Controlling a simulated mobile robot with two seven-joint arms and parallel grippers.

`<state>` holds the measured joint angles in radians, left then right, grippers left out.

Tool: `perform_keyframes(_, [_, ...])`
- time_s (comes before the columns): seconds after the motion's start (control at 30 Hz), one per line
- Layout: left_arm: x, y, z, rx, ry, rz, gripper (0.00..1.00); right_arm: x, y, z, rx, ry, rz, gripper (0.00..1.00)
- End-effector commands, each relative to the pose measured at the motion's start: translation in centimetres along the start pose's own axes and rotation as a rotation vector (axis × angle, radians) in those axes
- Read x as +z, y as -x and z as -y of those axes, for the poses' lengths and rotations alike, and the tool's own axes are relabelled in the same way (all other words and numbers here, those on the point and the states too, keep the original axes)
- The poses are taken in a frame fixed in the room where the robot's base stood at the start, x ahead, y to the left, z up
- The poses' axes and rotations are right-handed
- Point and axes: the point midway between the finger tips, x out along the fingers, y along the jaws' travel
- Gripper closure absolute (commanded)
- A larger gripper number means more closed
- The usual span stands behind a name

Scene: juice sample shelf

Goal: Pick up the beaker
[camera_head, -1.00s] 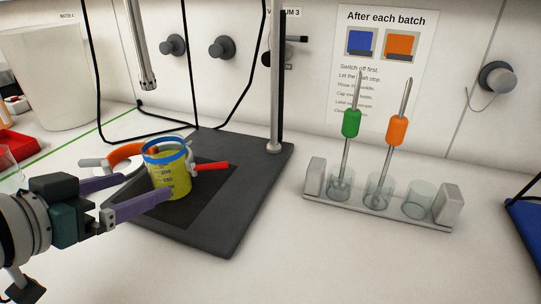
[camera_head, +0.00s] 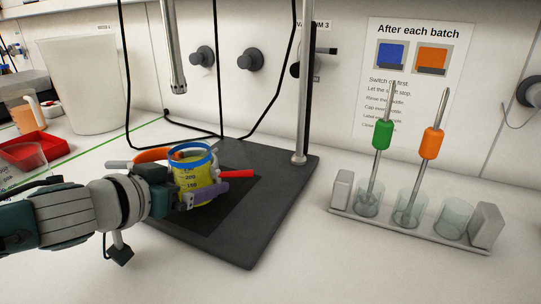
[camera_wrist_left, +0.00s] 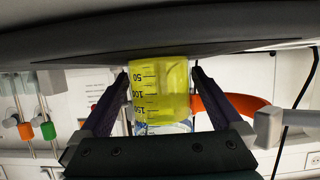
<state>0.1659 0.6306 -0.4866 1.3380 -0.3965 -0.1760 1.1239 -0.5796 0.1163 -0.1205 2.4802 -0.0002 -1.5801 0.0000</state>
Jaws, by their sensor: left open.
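The beaker (camera_head: 189,176) holds yellow liquid and has a blue rim band and volume marks. It stands upright on the dark stand base (camera_head: 270,225), beside an orange and red clamp (camera_head: 236,174). My left gripper (camera_head: 207,186) reaches in from the left at the beaker's height, with its near purple finger in front of it. The far finger is mostly hidden in the head view. In the left wrist view, the beaker (camera_wrist_left: 160,95) appears upside down between the two open fingers, with a finger on either side. My right gripper is out of view.
A metal rod (camera_head: 300,90) rises from the base, and a metal shaft (camera_head: 174,50) hangs above the beaker. A rack (camera_head: 400,228) with glass cups and green and orange handled tools stands to the right. A red tray (camera_head: 35,148) and white container (camera_head: 80,85) are left.

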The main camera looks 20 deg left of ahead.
Motion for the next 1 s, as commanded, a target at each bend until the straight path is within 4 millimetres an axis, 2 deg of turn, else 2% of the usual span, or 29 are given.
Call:
perform_keyframes(0.2, [0.01, -0.05, -0.01, 0.000, 0.000, 0.001, 0.00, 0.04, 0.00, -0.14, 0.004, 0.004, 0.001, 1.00])
perform_keyframes(1.0, [0.01, -0.02, 0.00, 0.000, 0.001, 0.001, 0.90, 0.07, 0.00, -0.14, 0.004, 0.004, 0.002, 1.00])
